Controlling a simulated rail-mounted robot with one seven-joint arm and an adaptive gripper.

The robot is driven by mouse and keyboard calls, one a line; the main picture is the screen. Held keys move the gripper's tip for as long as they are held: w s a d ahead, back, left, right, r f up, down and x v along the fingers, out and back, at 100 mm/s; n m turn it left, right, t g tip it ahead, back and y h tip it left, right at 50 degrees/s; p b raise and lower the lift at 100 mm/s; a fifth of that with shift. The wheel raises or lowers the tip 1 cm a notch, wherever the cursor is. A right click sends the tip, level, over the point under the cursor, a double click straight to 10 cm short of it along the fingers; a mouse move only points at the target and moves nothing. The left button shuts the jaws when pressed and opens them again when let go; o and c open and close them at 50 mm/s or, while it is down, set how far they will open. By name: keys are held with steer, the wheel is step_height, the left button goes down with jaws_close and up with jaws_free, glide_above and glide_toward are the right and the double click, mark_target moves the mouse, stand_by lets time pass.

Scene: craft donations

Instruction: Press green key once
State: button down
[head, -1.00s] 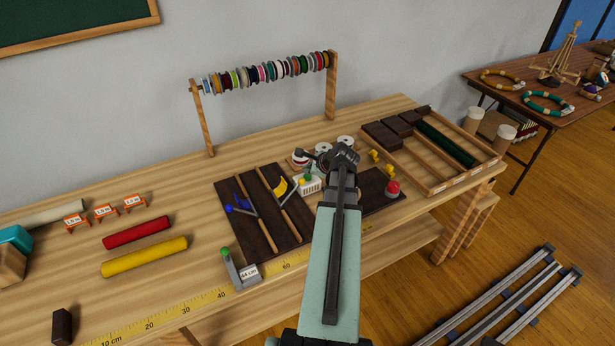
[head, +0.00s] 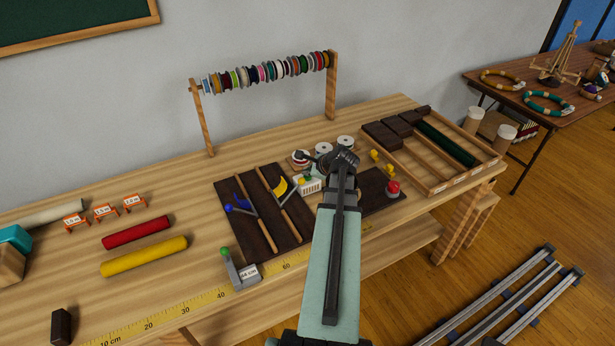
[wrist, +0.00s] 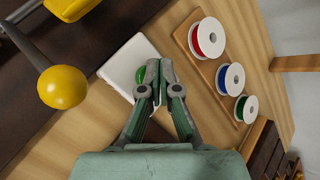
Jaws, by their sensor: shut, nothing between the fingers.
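The green key (wrist: 150,70) is a rounded green button on a white box (wrist: 125,66) in the wrist view. My gripper (wrist: 160,72) is shut and empty. Its fingertips overlap the right side of the key and hide part of it; I cannot tell whether they touch it. In the head view the white box (head: 311,186) stands on the bench beside the dark lever board. My gripper there is a dark shape behind and above it, mostly hidden by my arm.
A yellow ball-ended lever (wrist: 62,87) is left of the box in the wrist view. Several thread spools (wrist: 208,38) stand on a wooden strip to the right. A red button (head: 393,187) and wooden trays (head: 440,185) lie right of my arm in the head view.

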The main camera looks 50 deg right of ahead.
steer(key=shift+f, duration=0.3)
steer(key=shift+r, duration=0.1)
stand_by(0.4)
steer(key=shift+r+p, duration=0.6)
steer(key=shift+r, duration=0.2)
steer(key=shift+r+p, duration=1.95)
steer(key=shift+r, duration=0.6)
